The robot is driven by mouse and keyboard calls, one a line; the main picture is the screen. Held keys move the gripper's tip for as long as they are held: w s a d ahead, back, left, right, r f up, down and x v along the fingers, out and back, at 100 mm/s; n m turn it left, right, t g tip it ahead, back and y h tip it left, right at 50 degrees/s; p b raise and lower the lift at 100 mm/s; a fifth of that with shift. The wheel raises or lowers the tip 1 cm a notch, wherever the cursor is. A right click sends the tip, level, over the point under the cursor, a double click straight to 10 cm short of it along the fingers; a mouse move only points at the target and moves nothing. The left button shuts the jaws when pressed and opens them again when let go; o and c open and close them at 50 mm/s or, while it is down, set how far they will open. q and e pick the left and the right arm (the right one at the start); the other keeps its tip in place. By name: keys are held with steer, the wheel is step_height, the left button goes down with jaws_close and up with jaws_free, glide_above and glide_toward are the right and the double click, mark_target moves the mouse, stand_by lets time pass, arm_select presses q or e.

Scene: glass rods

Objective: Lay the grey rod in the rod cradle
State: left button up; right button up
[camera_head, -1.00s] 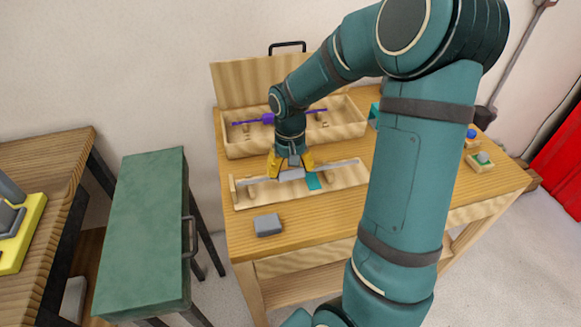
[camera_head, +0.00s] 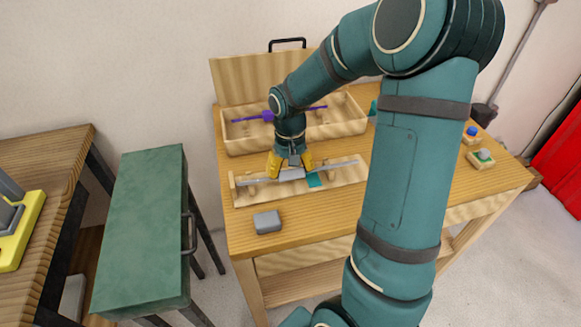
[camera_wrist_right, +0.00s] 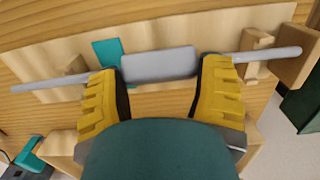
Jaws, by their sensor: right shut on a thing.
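The grey rod (camera_head: 338,165) is long and thin with a thicker grey block at its middle. My right gripper (camera_head: 291,167) is shut on that middle block, pointing down. In the right wrist view the rod (camera_wrist_right: 275,54) runs across between the two yellow fingers (camera_wrist_right: 160,85). The rod cradle (camera_head: 335,183) is a pale wooden board with small supports, directly under the rod. The rod lines up lengthwise with the cradle and crosses near a notched support (camera_wrist_right: 257,60). I cannot tell whether it touches the supports. My left gripper is not in view.
A teal patch (camera_head: 314,180) lies on the cradle. Behind is an open wooden case (camera_head: 345,131) holding a purple rod (camera_head: 245,119). A grey block (camera_head: 267,222) lies in front. Small trays (camera_head: 482,160) stand at the right. A green cabinet (camera_head: 140,230) is left of the table.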

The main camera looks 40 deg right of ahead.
steer(key=shift+f, duration=0.35)
steer(key=o, duration=1.2)
steer(key=shift+r, duration=0.1)
steer(key=r, duration=1.1)
steer(key=shift+w+d+r, duration=0.15)
steer(key=shift+w+r, duration=0.1)
steer(key=shift+r, duration=0.15)
